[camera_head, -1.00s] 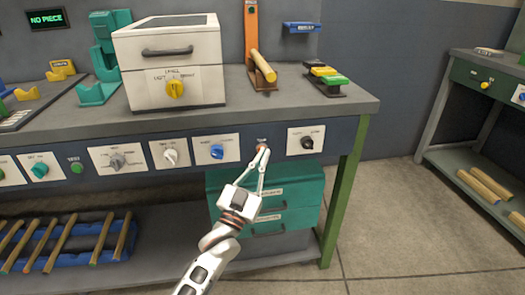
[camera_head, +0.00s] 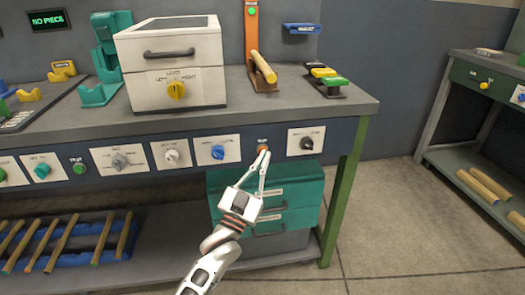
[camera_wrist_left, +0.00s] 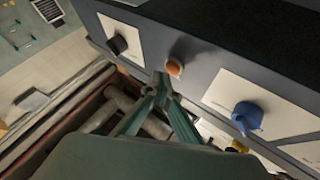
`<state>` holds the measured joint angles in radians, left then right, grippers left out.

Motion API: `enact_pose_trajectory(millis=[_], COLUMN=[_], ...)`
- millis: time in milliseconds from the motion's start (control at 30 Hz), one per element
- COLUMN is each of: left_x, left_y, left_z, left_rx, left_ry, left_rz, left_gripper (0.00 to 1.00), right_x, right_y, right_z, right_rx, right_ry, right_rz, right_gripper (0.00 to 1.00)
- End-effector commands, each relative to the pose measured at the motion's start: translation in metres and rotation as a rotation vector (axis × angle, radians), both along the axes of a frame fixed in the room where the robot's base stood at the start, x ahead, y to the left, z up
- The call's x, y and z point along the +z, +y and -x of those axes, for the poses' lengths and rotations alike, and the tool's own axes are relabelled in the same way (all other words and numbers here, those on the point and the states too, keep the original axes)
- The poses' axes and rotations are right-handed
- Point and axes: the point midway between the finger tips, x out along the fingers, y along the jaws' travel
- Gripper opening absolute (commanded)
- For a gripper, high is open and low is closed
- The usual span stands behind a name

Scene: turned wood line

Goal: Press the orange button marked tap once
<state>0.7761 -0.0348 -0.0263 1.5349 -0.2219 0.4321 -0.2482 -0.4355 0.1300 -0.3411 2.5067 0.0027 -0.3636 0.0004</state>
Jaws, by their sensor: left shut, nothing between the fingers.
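The orange button (camera_head: 263,149) sits on the front panel of the bench, under a small label, between a blue knob and a black knob. It also shows in the left wrist view (camera_wrist_left: 174,68), just beyond my fingertips. My left gripper (camera_head: 262,158) is shut and empty, its tips just below and in front of the button. In the left wrist view the closed tips (camera_wrist_left: 162,82) are close to the button's lower left side; I cannot tell whether they touch it. My right gripper is not in view.
The blue knob (camera_head: 217,152) and black knob (camera_head: 307,143) flank the button. A green light (camera_head: 252,11) shows on the orange upright stand (camera_head: 252,40) above. Teal drawers (camera_head: 285,200) stand below the panel, behind my arm.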

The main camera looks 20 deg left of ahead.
Motion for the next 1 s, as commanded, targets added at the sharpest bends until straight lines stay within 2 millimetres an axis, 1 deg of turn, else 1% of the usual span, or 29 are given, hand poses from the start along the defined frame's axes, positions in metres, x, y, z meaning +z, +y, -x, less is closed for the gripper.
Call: enact_pose_trajectory(millis=[33,367,467,733,1000], left_x=[0.003,0.0,0.001,0.004,0.003], left_y=[-0.001,-0.003,-0.004,-0.018,-0.029], left_z=[0.002,0.003,0.006,0.026,0.043], left_rx=[0.0,0.0,-0.001,-0.001,-0.001], left_ry=[-0.002,0.0,-0.001,-0.005,-0.003], left_rz=[0.0,0.0,0.001,0.002,0.0], left_gripper=[0.0,0.0,0.0,0.0,0.0], right_x=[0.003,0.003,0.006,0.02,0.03], right_y=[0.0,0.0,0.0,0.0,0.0], right_z=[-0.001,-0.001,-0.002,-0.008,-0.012], right_rx=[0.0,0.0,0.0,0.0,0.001], right_ry=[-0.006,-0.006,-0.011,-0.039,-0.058], right_rz=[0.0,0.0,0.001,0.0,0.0], right_gripper=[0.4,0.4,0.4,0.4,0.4])
